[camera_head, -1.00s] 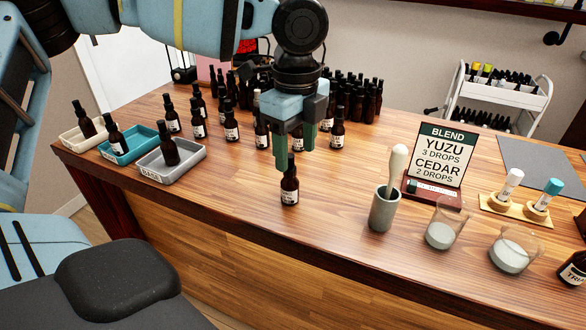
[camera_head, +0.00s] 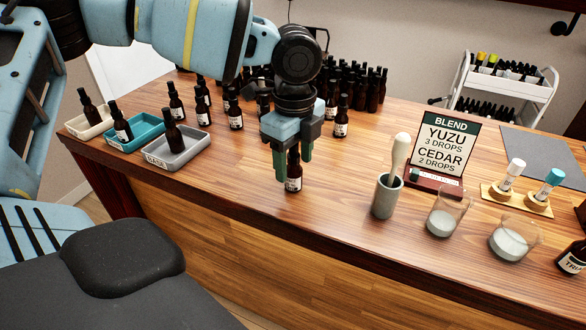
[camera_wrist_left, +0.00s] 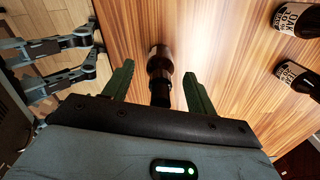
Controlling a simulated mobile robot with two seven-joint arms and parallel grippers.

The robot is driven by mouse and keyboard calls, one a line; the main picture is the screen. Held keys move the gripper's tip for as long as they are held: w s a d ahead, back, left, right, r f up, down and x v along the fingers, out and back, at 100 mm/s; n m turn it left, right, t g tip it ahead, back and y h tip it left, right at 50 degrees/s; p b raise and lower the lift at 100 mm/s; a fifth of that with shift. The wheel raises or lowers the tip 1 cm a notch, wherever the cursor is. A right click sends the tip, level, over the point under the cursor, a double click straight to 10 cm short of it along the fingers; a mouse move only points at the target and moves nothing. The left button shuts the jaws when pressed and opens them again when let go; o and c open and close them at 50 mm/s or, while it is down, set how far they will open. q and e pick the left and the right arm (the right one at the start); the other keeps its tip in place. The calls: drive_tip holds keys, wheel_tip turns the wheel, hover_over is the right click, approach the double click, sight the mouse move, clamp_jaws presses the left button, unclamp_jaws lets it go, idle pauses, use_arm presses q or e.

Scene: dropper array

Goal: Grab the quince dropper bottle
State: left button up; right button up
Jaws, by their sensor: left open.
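A dark brown dropper bottle (camera_head: 294,185) with a white label stands upright near the front edge of the wooden table. Its label is too small to read, so I cannot confirm it is quince. My left gripper (camera_head: 294,168) points down over it, open, with one green finger on each side of the bottle's upper part. In the left wrist view the bottle (camera_wrist_left: 160,62) lies between the two spread fingers, with a gap on both sides. The gripper partly hides the bottle's top in the head view. My right gripper does not show in the head view.
A grey mortar with pestle (camera_head: 386,196) stands to the right, then glass beakers (camera_head: 440,224) and the blend sign (camera_head: 441,150). Grey (camera_head: 182,158), teal and cream trays with bottles sit at left. Several dark bottles (camera_head: 235,120) stand behind the gripper.

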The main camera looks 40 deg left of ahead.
use_arm(q)
drive_tip(key=shift+f, duration=0.8)
drive_tip(key=c, duration=1.1)
drive_tip(key=shift+r, duration=0.1)
drive_tip(key=shift+r, duration=0.55)
drive_tip(key=shift+s+r, duration=0.3)
drive_tip(key=shift+r, duration=0.3)
drive_tip(key=shift+s+r, duration=0.25)
drive_tip(key=shift+r, duration=0.35)
drive_tip(key=s+a+r, duration=0.1)
drive_tip(key=s, duration=1.4)
drive_tip(key=shift+r+p, duration=0.15)
drive_tip(key=shift+p, duration=0.2)
